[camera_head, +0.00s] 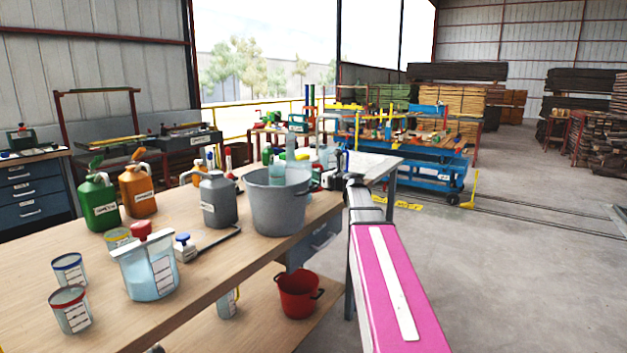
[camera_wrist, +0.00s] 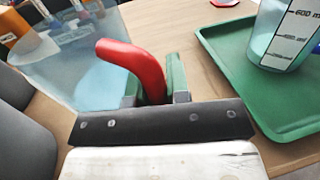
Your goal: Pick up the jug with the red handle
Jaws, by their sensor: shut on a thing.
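A clear, bluish jug (camera_wrist: 75,78) with a curved red handle (camera_wrist: 138,62) fills the upper left of the wrist view. My gripper (camera_wrist: 154,90) is shut on the red handle, with a green finger on each side. The jug's base is out of sight, so I cannot tell whether it touches the table. In the head view my arm reaches to the far end of the workbench, and the grip is too small to make out. Another clear jug (camera_head: 150,276) with a red part on top stands on the near workbench.
A green tray (camera_wrist: 222,70) holding a clear measuring container (camera_wrist: 278,38) lies right of my gripper. The workbench (camera_head: 190,283) carries a grey bucket (camera_head: 277,205), a grey can (camera_head: 218,202), green and orange cans and small tubs. A red pot (camera_head: 298,296) is below. Floor at right is clear.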

